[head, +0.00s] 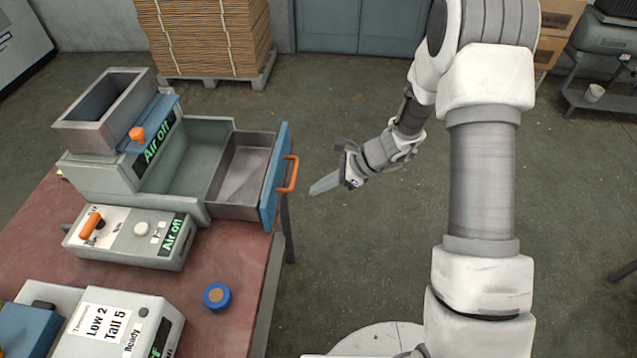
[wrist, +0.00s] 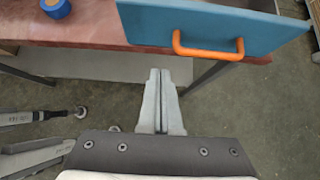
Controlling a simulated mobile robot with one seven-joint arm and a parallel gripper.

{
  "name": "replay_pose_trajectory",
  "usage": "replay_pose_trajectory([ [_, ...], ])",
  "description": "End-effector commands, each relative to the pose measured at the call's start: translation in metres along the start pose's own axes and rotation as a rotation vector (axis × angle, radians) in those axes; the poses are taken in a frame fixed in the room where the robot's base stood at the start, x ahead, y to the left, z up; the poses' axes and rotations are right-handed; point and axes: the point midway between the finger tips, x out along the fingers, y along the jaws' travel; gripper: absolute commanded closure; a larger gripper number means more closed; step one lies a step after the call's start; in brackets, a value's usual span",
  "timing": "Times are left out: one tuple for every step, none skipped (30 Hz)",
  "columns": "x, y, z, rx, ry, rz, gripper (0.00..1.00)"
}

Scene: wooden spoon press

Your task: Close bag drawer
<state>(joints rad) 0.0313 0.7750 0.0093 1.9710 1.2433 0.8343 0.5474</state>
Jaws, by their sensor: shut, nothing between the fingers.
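The bag drawer (head: 243,170) is pulled out of the grey machine on the red table. Its inside shows and looks empty. Its blue front (head: 274,180) carries an orange handle (head: 291,174). My gripper (head: 313,191) is in the air just right of the handle, apart from it, with its fingers pointing left. In the wrist view the shut, empty fingers (wrist: 160,75) point toward the drawer's blue front (wrist: 195,18), below the orange handle (wrist: 208,50).
A grey control box (head: 135,240) with an orange lever stands in front of the machine. A blue round object (head: 217,296) lies near the edge of the red table (head: 235,265). A second box (head: 115,325) is at the front left.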

Motion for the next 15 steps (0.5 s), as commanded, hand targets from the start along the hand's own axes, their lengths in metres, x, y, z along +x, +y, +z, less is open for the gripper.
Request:
replay_pose_trajectory([
  [0.013,0.002,0.0,0.0,-0.001,0.007,1.0],
  [0.02,0.002,0.0,0.0,0.0,0.006,1.0],
  [0.029,0.001,0.0,-0.001,0.0,0.006,1.0],
  [0.035,0.001,0.0,-0.001,-0.001,0.005,1.0],
  [0.042,0.002,0.0,-0.001,-0.001,0.006,1.0],
  [0.05,0.002,0.0,-0.001,0.0,0.005,1.0],
  [0.056,0.001,0.0,-0.002,0.0,0.005,1.0],
  [0.062,0.002,0.0,-0.001,0.0,0.005,1.0],
  [0.069,0.001,0.0,-0.002,0.0,0.005,1.0],
  [0.071,0.001,0.007,-0.005,0.0,0.004,1.0],
  [0.074,0.001,0.011,-0.005,0.0,0.003,1.0],
  [0.078,0.001,0.015,-0.005,0.0,0.003,1.0],
  [0.081,0.001,0.018,-0.005,0.0,0.003,1.0],
  [0.083,0.001,0.02,-0.005,0.0,0.003,1.0],
  [0.086,0.001,0.023,-0.005,0.0,0.003,1.0],
])
